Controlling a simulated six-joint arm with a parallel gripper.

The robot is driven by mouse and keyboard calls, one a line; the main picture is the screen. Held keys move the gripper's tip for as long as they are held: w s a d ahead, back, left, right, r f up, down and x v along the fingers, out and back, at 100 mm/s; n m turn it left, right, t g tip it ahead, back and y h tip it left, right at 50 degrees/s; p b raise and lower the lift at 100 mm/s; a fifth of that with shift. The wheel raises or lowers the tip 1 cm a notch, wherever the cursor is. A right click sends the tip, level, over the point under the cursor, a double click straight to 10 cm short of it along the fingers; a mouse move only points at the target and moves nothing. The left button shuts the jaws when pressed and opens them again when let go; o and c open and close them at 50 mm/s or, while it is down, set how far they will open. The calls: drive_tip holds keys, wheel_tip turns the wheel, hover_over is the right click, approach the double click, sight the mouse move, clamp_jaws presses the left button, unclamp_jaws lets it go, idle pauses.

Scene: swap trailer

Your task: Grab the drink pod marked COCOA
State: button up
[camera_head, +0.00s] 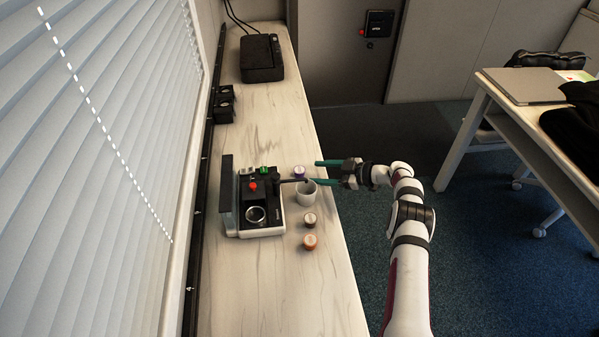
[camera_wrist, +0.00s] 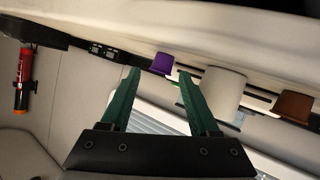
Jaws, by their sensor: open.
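Small drink pods stand on the counter beside the coffee machine (camera_head: 255,205): a purple pod (camera_head: 299,171), a brown pod (camera_head: 309,220) and an orange-brown pod (camera_head: 310,242). Their lettering is too small to read, so I cannot tell which is marked COCOA. My gripper (camera_head: 317,172) is open and empty at the counter's right edge, its fingers pointing left near the purple pod. In the wrist view the purple pod (camera_wrist: 161,64) appears between the green fingertips, beyond them. A brown pod (camera_wrist: 293,105) is at the right there; the orange-brown one is not clearly seen.
A white cup (camera_head: 307,193) stands between the purple and brown pods, close to the lower finger; it also shows in the wrist view (camera_wrist: 221,92). A black device (camera_head: 261,58) sits at the counter's far end. The near counter is clear.

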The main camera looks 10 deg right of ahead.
sight(303, 171)
drive_tip(key=x, duration=0.5)
drive_tip(key=shift+s+a+r, duration=0.1)
drive_tip(key=shift+a+r, duration=0.15)
drive_tip(key=shift+r, duration=0.2)
clamp_jaws()
